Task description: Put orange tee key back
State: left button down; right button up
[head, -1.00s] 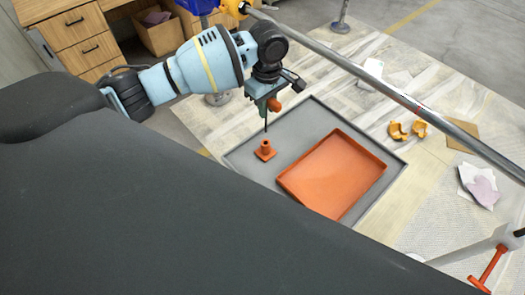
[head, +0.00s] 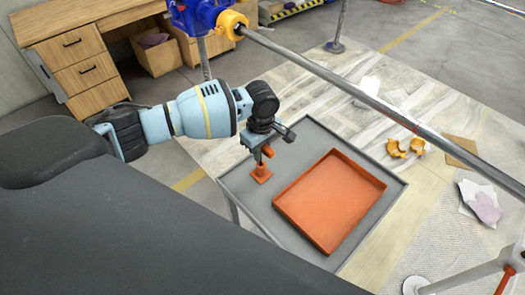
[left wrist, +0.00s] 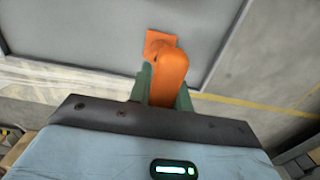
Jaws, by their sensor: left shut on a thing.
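The orange tee key (head: 269,151) is in my left gripper (head: 261,152), which is shut on its crossbar handle. In the left wrist view the handle (left wrist: 170,78) sits between the green fingers of the gripper (left wrist: 165,88). An orange square-based holder (head: 261,175) stands on the grey table directly below the gripper. Its base (left wrist: 158,40) also shows just beyond the handle in the left wrist view. The key's dark shaft is not visible now; I cannot tell how deep it sits in the holder. My right gripper is not in view.
An orange tray (head: 328,202), empty, lies right of the holder on the grey table (head: 238,184). A long metal bar (head: 350,88) crosses above and behind, from a blue and yellow fitting (head: 232,22). Orange curved pieces (head: 396,148) lie beyond the table.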

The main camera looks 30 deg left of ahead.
pick_arm(q)
jog(key=shift+f, duration=0.35)
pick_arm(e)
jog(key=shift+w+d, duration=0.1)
pick_arm(q)
jog(key=c, duration=1.3)
grip_release()
jog(key=shift+r, duration=0.1)
notch_tip(320, 180, up, 11)
jog(key=shift+f+p, duration=0.1)
jog(key=shift+p, duration=0.75)
jog(key=shift+r, duration=0.65)
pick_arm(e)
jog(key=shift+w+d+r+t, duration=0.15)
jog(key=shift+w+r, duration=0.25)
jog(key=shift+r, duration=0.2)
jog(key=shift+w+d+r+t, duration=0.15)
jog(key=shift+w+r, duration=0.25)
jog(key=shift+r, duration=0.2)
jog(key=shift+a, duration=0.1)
